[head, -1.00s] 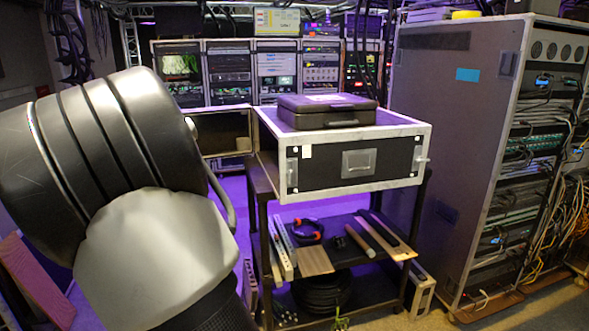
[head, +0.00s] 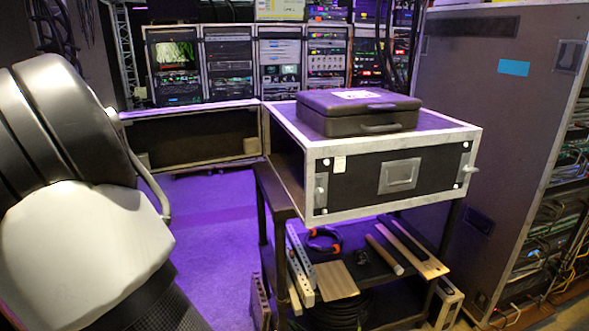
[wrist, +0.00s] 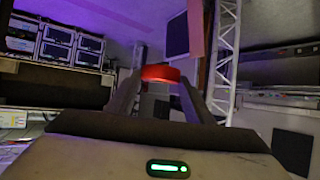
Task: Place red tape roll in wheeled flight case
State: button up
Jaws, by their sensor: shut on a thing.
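My gripper (wrist: 160,76) shows in the wrist view, its two fingers closed on a red tape roll (wrist: 160,73) at their tips. The head view shows only my arm at the left edge; the gripper and roll are out of that view. A low, open-fronted black case with pale metal edges (head: 187,107) stands on the purple floor at the back left. It may be the wheeled flight case, but I see no wheels clearly. The roll is held in the air, apart from any case that I can make out.
A metal-edged rack box (head: 470,137) sits on a black cart, with a closed dark case (head: 360,122) on top. The cart's lower shelf holds bars and a board (head: 336,280). A tall grey cabinet (head: 470,120) stands right. Purple floor (head: 215,230) is clear left of the cart.

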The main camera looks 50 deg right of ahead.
aim_at(303, 175)
jog(key=i+z, duration=1.05)
jog(key=k+j, duration=0.05)
jog(key=k, duration=0.05)
